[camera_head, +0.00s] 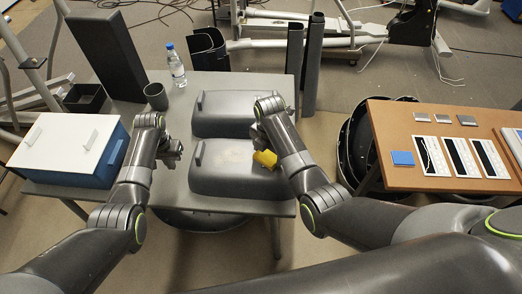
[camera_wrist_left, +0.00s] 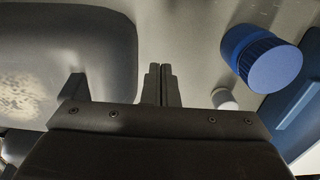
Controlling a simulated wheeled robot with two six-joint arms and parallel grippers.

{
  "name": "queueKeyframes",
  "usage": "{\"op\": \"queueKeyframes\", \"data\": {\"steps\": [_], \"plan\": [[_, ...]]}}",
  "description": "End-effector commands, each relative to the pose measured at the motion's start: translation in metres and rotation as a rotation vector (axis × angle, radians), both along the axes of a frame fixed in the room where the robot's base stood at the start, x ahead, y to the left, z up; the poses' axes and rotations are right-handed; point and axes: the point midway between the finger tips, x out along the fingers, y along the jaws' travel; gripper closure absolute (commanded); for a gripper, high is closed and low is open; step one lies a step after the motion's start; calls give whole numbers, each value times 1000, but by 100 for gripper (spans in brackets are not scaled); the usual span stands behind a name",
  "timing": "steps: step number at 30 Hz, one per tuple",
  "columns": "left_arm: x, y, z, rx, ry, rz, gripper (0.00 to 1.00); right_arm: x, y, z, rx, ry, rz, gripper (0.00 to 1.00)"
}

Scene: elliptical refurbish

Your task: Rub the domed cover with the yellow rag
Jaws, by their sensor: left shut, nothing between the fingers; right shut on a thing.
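Two grey domed covers lie on the grey table: a near one (camera_head: 225,180) and a far one (camera_head: 228,105), each with an upright handle at its left. The yellow rag (camera_head: 265,158) is at the right part of the near cover's top; I cannot tell if it touches. My right gripper (camera_head: 262,147) is shut on the rag, its fingers mostly hidden by my arm. My left gripper (camera_head: 174,150) is shut and empty, left of the near cover. In the left wrist view its closed fingers (camera_wrist_left: 160,84) point at bare tabletop beside a cover (camera_wrist_left: 60,45) with a pale dusty patch.
A white-lidded blue box (camera_head: 65,143), dark mug (camera_head: 156,97) and water bottle (camera_head: 176,66) stand on the table's left and back. The left wrist view shows a blue round-topped object (camera_wrist_left: 270,62) near the fingers. A brown table (camera_head: 400,125) stands at right.

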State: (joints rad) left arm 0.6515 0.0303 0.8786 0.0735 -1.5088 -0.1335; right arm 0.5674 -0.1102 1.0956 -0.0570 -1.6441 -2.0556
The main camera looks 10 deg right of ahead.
Motion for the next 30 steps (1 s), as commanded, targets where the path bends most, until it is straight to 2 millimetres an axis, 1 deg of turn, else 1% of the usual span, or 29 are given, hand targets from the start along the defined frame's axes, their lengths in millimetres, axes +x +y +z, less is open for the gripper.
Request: {"op": "queueKeyframes", "data": {"steps": [1,3,9,19,26,30], "plan": [[0,0,0,0,0,0,100,-1,-5,-1,-3,0,-2,42],[0,0,0,0,0,0,100,-2,-8,-1,-2,1,-2,42],[0,0,0,0,0,0,100,-5,-5,1,-1,2,0,42],[0,0,0,0,0,0,100,2,22,0,1,1,1,42],[0,0,0,0,0,0,100,4,29,0,0,0,0,42],[0,0,0,0,0,0,100,6,39,-1,0,1,1,42]]}}
